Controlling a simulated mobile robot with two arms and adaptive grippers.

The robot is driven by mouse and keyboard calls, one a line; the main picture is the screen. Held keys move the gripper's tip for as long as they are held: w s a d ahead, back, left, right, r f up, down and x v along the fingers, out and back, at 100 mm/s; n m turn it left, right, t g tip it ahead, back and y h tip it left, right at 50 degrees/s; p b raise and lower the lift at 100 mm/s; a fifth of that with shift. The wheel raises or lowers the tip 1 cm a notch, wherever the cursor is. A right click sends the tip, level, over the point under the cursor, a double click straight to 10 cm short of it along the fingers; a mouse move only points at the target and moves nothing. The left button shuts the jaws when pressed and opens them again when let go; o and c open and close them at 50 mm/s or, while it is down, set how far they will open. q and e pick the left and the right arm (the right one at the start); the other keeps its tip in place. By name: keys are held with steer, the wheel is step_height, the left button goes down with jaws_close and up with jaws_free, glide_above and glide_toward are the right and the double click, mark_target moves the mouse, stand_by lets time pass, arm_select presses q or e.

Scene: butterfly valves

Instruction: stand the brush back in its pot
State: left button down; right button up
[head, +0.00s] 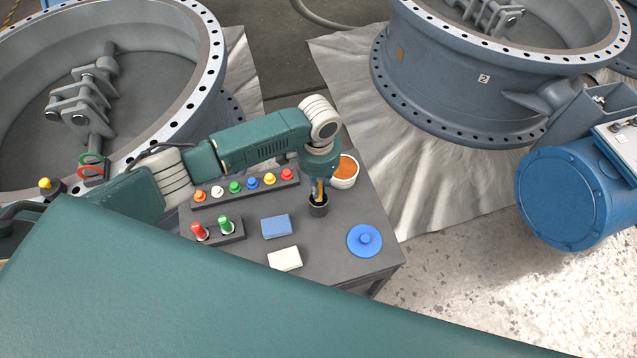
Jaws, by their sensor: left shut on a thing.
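The dark pot (318,210) stands near the middle of the grey table (340,265). My left gripper (319,188) points down right above the pot, with its fingers mostly hidden under its green wrist. It is shut on the brush (320,190), of which only a small orange-yellow part shows between the fingers and the pot. The brush looks upright, its lower end at or inside the pot's mouth; I cannot tell how deep it sits. My right gripper is not in view.
A white bowl (345,180) with orange contents stands just behind the pot. A rack of several coloured knobs (245,190) and red and green plungers (212,232) stand left.

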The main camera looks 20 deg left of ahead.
arm_select(q)
steer(key=c, duration=1.6)
jaws_free()
step_height(320, 180, up, 12)
steer(key=shift+r, duration=0.1)
steer(key=shift+s, duration=0.1)
